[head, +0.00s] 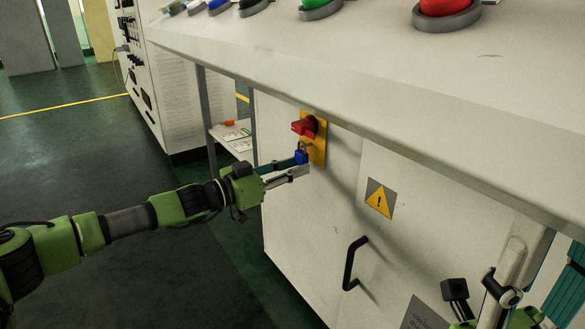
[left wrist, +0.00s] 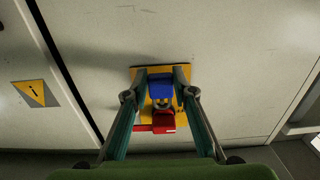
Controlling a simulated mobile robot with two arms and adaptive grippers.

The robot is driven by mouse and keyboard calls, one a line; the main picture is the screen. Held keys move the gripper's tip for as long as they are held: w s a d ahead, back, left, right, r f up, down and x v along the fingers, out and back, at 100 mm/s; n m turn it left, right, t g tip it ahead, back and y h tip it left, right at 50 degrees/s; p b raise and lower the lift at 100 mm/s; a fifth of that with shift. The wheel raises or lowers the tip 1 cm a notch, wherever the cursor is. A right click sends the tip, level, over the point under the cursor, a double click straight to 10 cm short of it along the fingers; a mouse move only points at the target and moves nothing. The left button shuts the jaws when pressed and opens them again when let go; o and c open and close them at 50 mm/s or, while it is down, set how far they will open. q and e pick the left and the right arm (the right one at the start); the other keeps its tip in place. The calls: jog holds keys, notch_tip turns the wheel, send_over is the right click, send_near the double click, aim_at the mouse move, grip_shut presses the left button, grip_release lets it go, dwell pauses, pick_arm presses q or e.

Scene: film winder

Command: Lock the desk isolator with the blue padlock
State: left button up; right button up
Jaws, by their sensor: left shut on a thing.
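The desk isolator is a yellow plate (head: 317,152) with a red handle (head: 304,127) on the white desk's front panel. My left gripper (head: 301,163) is shut on the blue padlock (head: 301,155) just below the red handle. In the left wrist view the blue padlock body (left wrist: 160,88) sits between the two teal finger pads, in front of the yellow plate (left wrist: 139,108). Its shackle end points at the red handle (left wrist: 164,122). I cannot tell whether the shackle passes through the handle. My right gripper (head: 540,270) is partly in view at the lower right, its fingers apart.
The desk top (head: 350,45) with coloured push buttons overhangs the panel above my left gripper. A warning sign (head: 380,199) and a black door handle (head: 354,263) are to the right of the isolator. A shelf with papers (head: 233,135) stands behind on the left. The floor at left is clear.

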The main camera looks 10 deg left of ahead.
pick_arm(q)
jog(key=shift+f, duration=0.1)
jog(key=shift+w+d, duration=0.1)
jog(key=shift+d, duration=0.05)
dwell(0.5)
jog(key=shift+w+d, duration=0.45)
jog(key=shift+w, duration=0.05)
jog(key=shift+f+b, duration=0.35)
jog(key=shift+b, duration=0.1)
dwell(0.4)
jog(key=o, duration=1.2)
jog(key=v, duration=1.2)
